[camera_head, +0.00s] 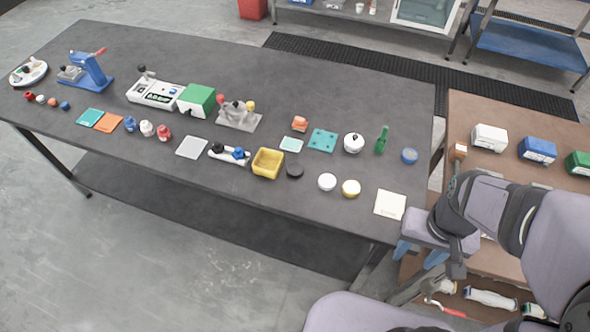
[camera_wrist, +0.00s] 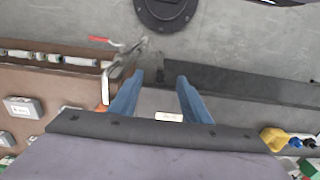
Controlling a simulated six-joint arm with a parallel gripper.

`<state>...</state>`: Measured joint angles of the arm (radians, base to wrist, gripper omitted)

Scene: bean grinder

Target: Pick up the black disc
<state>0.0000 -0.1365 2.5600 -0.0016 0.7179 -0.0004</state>
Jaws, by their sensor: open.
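The black disc (camera_head: 294,170) lies flat on the dark table, just right of the yellow bin (camera_head: 268,163) and left of a white round lid (camera_head: 327,181). My gripper (camera_head: 418,256) is open and empty, its two blue fingers apart. It hangs by the right end of the dark table, well to the right of the disc. In the wrist view my gripper's fingers (camera_wrist: 160,80) are spread with nothing held between them. The yellow bin shows at the right edge there (camera_wrist: 275,138). I cannot make out the disc in the wrist view.
A cream square (camera_head: 390,205) lies at the table's right corner, near my gripper. A yellow-rimmed round lid (camera_head: 351,188), a white pot (camera_head: 354,143) and a green bottle (camera_head: 382,140) stand around. A brown table (camera_head: 470,110) with boxes is on the right.

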